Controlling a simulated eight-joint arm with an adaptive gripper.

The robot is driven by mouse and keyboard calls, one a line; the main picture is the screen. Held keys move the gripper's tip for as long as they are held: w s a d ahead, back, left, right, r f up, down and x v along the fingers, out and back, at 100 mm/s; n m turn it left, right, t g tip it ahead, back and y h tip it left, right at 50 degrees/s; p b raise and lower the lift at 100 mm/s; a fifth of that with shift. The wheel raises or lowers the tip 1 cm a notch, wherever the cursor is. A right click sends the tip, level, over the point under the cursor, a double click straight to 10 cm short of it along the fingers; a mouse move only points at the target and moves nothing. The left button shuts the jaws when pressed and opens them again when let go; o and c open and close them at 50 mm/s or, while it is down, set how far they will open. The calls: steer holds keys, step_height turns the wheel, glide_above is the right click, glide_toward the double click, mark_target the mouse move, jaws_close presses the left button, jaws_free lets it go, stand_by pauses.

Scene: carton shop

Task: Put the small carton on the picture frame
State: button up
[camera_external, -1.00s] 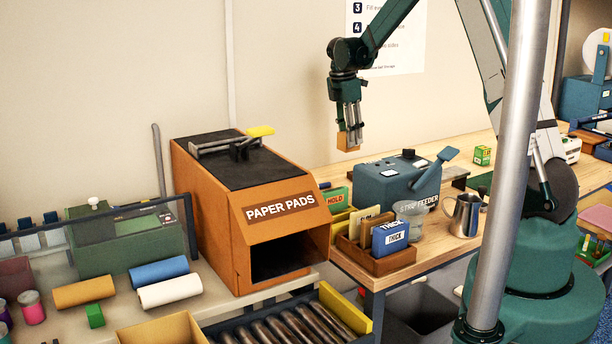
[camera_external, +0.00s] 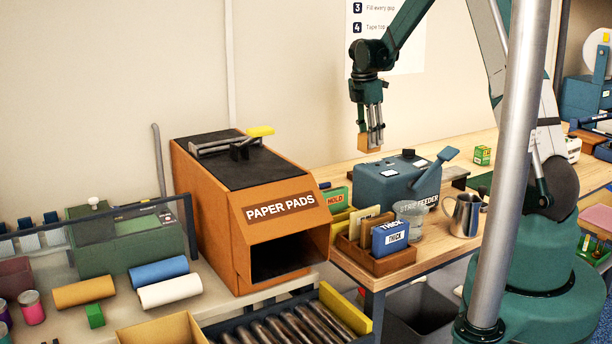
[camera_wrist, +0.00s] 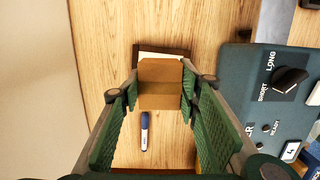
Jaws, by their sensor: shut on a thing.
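The small carton (camera_external: 370,143), a plain brown box, is held at the fingertips of my gripper (camera_external: 371,128) in the external view, above the wooden bench behind the teal strip feeder. In the wrist view the carton (camera_wrist: 160,84) sits between the two green-padded fingers. Just past its upper edge, a dark-rimmed flat thing with a pale inside (camera_wrist: 162,48) lies on the bench; it looks like the picture frame. The carton hides most of it. I cannot make out the frame in the external view.
The teal strip feeder (camera_external: 395,182) stands close by, right of my gripper in the wrist view. A blue-capped marker (camera_wrist: 145,130) lies on the bench. A metal jug (camera_external: 465,215), a clear cup (camera_external: 410,215) and the orange paper-pad box (camera_external: 285,235) stand nearer. The wall is behind.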

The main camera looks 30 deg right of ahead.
mark_target(366, 135)
steer(key=shift+f, duration=2.65)
steer(key=shift+f, duration=1.85)
steer(key=shift+f, duration=0.2)
steer(key=o, duration=0.9)
steer(key=shift+r, duration=0.2)
steer(key=r, duration=0.4)
steer(key=a+r, duration=0.1)
steer(key=r, duration=0.7)
steer(key=shift+a, duration=0.4)
